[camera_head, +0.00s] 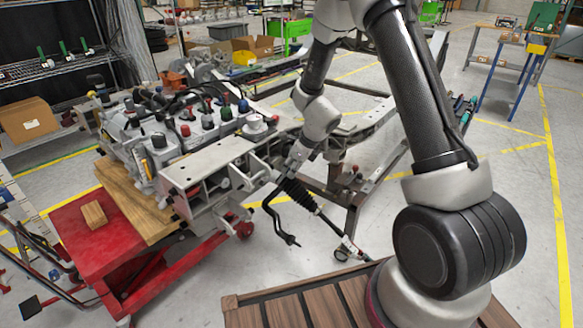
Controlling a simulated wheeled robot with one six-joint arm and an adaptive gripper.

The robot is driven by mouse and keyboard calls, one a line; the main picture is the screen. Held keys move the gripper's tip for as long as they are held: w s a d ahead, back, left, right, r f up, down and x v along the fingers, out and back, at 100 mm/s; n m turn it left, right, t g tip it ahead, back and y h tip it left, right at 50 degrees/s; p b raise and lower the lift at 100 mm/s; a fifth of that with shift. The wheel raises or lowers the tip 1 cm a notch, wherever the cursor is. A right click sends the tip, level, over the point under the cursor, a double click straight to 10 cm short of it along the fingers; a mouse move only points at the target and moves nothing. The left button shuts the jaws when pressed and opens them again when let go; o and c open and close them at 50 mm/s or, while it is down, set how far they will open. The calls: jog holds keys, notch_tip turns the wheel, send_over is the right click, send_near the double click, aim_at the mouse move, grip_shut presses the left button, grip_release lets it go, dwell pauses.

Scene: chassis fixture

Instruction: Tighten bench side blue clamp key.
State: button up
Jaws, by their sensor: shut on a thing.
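My gripper (287,172) reaches down to the right side of the grey chassis bracket (215,160), just above a black ribbed boot. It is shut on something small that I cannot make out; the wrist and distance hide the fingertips. No blue clamp key shows clearly at the gripper. A small blue knob (243,106) stands upright on top of the assembly, left of my wrist and apart from it. Green and red knobs stand near it.
The assembly rests on wooden blocks on a red lift table (72,237). A black bent bar (275,218) and a ribbed boot with a rod (300,194) hang below the gripper. Steel frame rails (370,120) extend behind. Open floor lies to the right.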

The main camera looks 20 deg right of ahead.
jog(key=shift+m, duration=0.9)
jog(key=o, duration=1)
jog(key=v, duration=1.2)
